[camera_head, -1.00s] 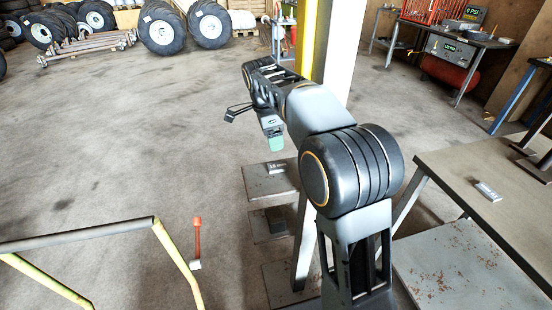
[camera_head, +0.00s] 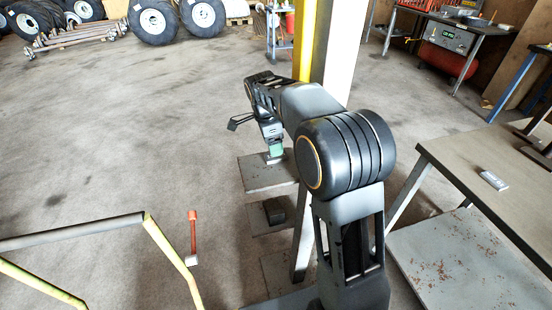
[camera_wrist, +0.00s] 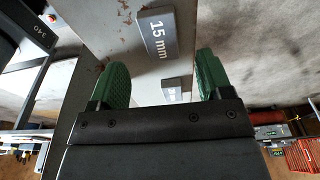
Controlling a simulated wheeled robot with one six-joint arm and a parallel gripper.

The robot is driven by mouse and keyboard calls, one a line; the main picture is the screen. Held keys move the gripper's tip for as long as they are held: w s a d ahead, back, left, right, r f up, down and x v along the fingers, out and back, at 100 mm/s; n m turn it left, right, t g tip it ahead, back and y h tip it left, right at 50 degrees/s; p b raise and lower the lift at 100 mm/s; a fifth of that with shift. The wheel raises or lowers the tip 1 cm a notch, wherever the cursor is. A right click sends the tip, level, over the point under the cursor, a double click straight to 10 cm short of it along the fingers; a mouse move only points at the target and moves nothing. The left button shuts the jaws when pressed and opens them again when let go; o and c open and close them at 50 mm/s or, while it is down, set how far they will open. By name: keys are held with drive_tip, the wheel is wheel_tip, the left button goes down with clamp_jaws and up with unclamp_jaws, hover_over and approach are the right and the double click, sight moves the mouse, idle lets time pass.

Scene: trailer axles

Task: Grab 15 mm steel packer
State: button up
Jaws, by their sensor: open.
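The 15 mm steel packer is a flat grey block (camera_wrist: 157,35) with "15 mm" in white, in the upper middle of the wrist view. It lies on a grey, rust-flecked plate (camera_wrist: 103,30). My gripper (camera_wrist: 163,78) has green fingers spread apart with nothing held between them. The packer appears ahead of the fingertips, roughly between their lines and slightly left; I cannot tell the exact gap. In the head view my gripper (camera_head: 273,149) is low over the plate (camera_head: 254,174) and hides the packer.
A second labelled grey block (camera_wrist: 173,90) shows between the fingers in the wrist view, partly hidden. A dark block (camera_head: 274,211) sits on a nearer plate. Another grey block (camera_head: 494,180) lies on the table (camera_head: 460,155) at right. A yellow post (camera_head: 305,40) stands behind my arm.

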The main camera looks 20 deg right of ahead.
drive_tip(key=f, duration=0.2)
drive_tip(key=d+f+b, duration=0.1)
drive_tip(key=f, duration=0.2)
drive_tip(key=shift+b, duration=0.3)
drive_tip(key=shift+c, duration=0.2)
drive_tip(key=c, duration=1.1)
drive_tip(key=shift+r, duration=0.1)
drive_tip(key=shift+c, duration=0.3)
drive_tip(key=shift+r, duration=0.15)
